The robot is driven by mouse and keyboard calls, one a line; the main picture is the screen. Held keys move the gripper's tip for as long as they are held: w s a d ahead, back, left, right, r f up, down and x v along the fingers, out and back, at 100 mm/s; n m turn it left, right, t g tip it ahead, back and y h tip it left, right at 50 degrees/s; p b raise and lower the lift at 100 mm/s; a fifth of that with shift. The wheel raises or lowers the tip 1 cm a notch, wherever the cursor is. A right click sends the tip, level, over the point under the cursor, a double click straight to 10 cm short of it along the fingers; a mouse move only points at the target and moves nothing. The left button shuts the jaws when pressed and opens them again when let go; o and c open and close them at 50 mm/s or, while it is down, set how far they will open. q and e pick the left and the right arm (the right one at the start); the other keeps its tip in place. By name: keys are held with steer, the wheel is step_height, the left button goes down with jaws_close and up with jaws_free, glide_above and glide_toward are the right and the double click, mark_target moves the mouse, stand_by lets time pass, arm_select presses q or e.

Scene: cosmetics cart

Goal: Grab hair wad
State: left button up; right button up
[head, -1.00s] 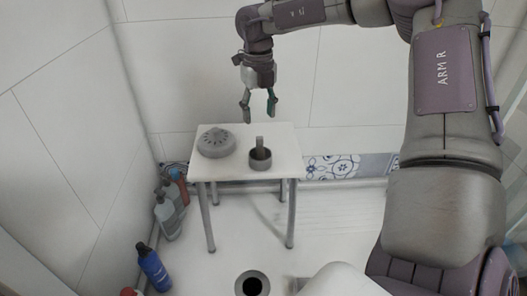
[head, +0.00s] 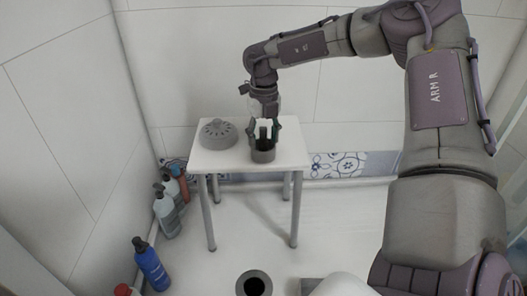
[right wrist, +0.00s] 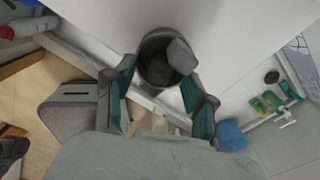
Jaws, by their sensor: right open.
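A grey cup-shaped strainer (head: 262,156) with an upright tab stands on the small white table (head: 225,163). In the right wrist view the strainer (right wrist: 146,50) is seen from above, with its light grey tab (right wrist: 181,56) at the right. A dark grey mass, which may be the hair wad (right wrist: 160,71), lies inside it; its outline is unclear. My right gripper (head: 264,132) points down at the strainer, open, its fingers on either side of the upper part. In the right wrist view the green-padded fingers (right wrist: 158,84) are apart, with nothing clearly held. My left gripper is out of view.
A round grey slotted cover (head: 218,134) lies on the table left of the strainer. Several bottles stand on the floor by the left wall, including a blue bottle (head: 151,265). A dark round drain hole (head: 254,285) is in the floor before the table.

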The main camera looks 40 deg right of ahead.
steer(key=c, duration=0.8)
steer(key=shift+r, duration=0.1)
steer(key=shift+c, duration=0.2)
